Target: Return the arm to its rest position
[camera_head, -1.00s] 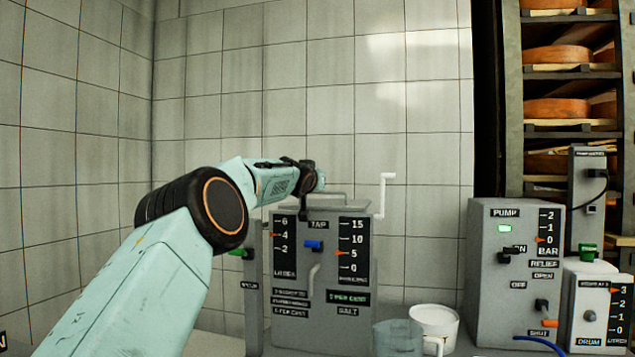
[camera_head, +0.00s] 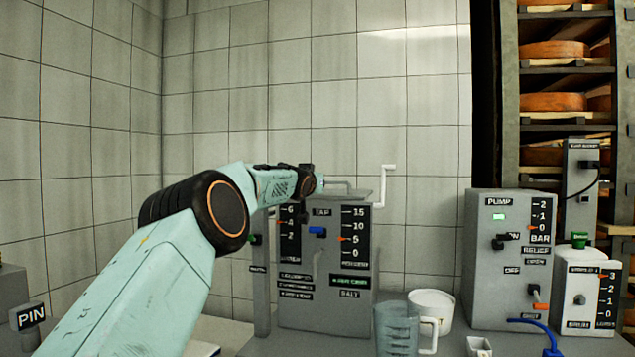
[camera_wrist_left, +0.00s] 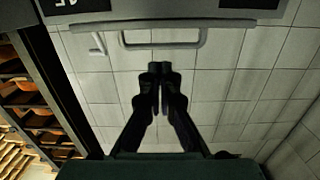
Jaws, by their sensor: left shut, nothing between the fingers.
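My left arm comes in from the left in the head view and reaches over to the grey tap machine (camera_head: 328,250). My right gripper is in neither view.
A clear measuring jug (camera_head: 396,330) and a white mug (camera_head: 432,308) stand before the tap machine. A grey pump box (camera_head: 510,260) stands to the right, with a drum unit (camera_head: 588,298) beside it. Cheese wheels (camera_head: 555,103) fill a rack at the right. A grey PIN box (camera_head: 12,290) is at the left.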

